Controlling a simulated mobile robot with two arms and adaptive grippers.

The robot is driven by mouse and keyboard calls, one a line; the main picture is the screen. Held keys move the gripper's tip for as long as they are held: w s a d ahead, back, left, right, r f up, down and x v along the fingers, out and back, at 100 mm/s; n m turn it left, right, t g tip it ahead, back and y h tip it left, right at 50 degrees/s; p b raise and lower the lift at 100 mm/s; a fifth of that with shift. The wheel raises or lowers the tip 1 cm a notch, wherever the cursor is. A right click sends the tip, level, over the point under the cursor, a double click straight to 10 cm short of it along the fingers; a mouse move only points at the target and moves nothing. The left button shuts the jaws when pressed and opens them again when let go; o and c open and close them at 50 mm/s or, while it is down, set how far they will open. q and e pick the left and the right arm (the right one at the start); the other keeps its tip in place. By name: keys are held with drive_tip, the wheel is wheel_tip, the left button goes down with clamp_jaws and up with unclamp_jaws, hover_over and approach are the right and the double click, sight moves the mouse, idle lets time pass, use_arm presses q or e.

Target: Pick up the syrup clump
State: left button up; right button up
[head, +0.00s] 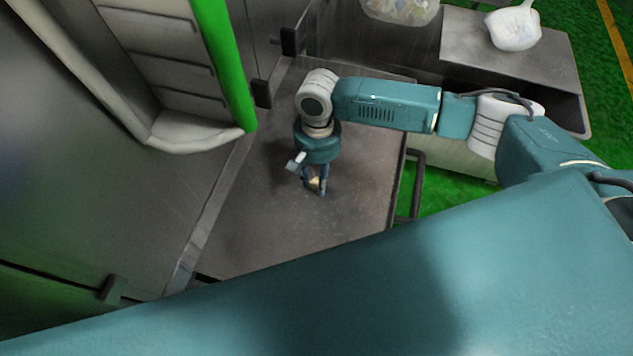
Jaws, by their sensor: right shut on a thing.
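My right gripper (314,190) points down over the brown-grey metal surface (270,225) in the middle of the view. It is shut on a small yellowish lump, the syrup clump (314,184), which shows between its fingers. The fingers hide part of the clump. I cannot tell whether the clump still touches the surface. My left gripper is not in view.
A grey cabinet with a green strip (224,60) stands at the left. A dark handle (416,190) is on the surface's right edge. A metal table (480,45) with a white bag (513,27) is at the upper right. The metal surface around the gripper is clear.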

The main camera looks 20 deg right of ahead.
sight(317, 181)
drive_tip(key=shift+c, duration=0.2)
drive_tip(key=shift+r, duration=0.1)
drive_tip(key=shift+c, duration=0.7)
wheel_tip(317, 181, up, 20)
drive_tip(key=o, duration=1.8)
